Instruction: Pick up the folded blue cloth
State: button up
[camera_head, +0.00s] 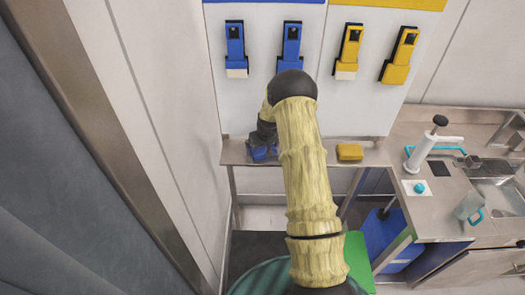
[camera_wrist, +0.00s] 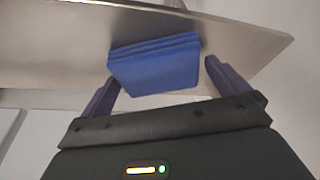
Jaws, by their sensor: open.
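The folded blue cloth (camera_wrist: 155,64) lies on a narrow metal shelf (camera_wrist: 60,40), seen in the wrist view as a stack of flat layers. In the head view the cloth (camera_head: 262,153) is at the shelf's left part, partly hidden by my arm. My gripper (camera_wrist: 158,82) is open, with one dark finger to the left of the cloth and one to the right. The cloth's near part lies between the fingertips, with a gap visible on the right side. Whether the left finger touches it I cannot tell. In the head view my arm hides most of the gripper.
A folded yellow cloth (camera_head: 350,152) lies on the same shelf to the right. Blue and yellow holders hang on the wall panel above. A white pump dispenser (camera_head: 432,147) and a jug (camera_head: 469,206) stand on the counter beside a sink. A wall rises close on the left.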

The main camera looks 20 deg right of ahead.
aim_at(263, 149)
jog(key=shift+d, duration=0.15)
jog(key=c, duration=0.8)
jog(key=shift+r, duration=0.15)
jog(key=shift+r+b, duration=0.6)
jog(key=shift+b, duration=0.1)
notch_tip(263, 149, up, 2)
jog(key=shift+r+b, duration=0.1)
jog(key=shift+b, duration=0.6)
jog(key=s+a+b, duration=0.4)
jog(key=s+b, duration=0.1)
jog(key=s, duration=1.2)
jog(key=shift+s+a+b, duration=0.2)
jog(key=shift+s+b, duration=0.1)
jog(key=shift+b, duration=0.1)
